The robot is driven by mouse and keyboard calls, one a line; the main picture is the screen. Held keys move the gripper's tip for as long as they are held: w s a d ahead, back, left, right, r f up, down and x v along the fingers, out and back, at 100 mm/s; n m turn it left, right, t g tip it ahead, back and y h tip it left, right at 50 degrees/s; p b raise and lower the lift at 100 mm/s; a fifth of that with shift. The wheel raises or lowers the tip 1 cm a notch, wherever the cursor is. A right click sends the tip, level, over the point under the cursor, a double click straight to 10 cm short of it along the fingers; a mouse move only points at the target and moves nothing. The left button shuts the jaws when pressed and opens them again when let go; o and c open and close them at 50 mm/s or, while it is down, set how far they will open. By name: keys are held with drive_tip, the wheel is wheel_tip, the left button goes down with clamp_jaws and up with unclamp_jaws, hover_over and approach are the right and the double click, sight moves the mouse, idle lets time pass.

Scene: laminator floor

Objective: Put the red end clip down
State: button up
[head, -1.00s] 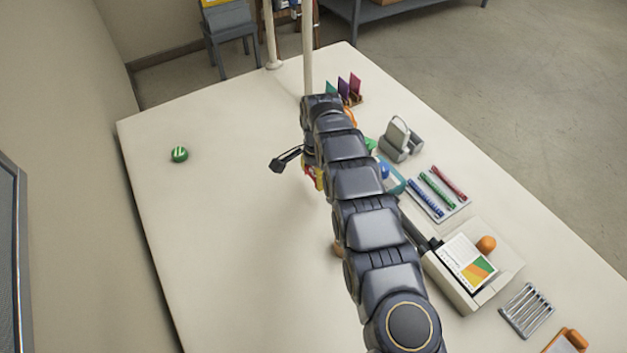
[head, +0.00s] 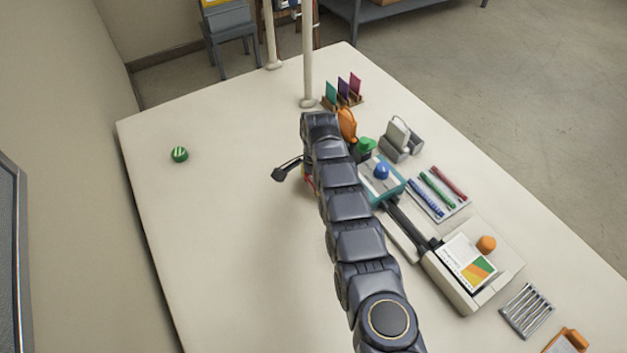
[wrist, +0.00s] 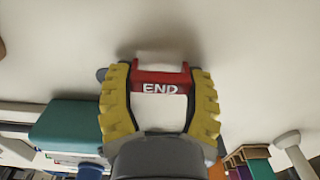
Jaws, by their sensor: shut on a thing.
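The red end clip (wrist: 160,78), marked "END" in white, is between the yellow fingers of my gripper (wrist: 158,90) in the wrist view. My gripper is shut on it, and the pale table top (wrist: 265,45) lies beyond it. I cannot tell whether the clip touches the table. In the head view only a small bit of red (head: 310,184) shows at the left side of my arm. My arm hides most of the gripper and clip there.
A green striped ball (head: 179,154) sits at the left on the table (head: 220,230), with clear room around it. Right of my arm stand a teal device (head: 395,186), a tray of coloured combs (head: 462,205) and a beige machine (head: 452,291). A white post (head: 307,60) rises behind.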

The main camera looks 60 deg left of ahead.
drive_tip(key=shift+f, duration=0.15)
drive_tip(key=o, duration=0.9)
drive_tip(key=shift+c, duration=0.2)
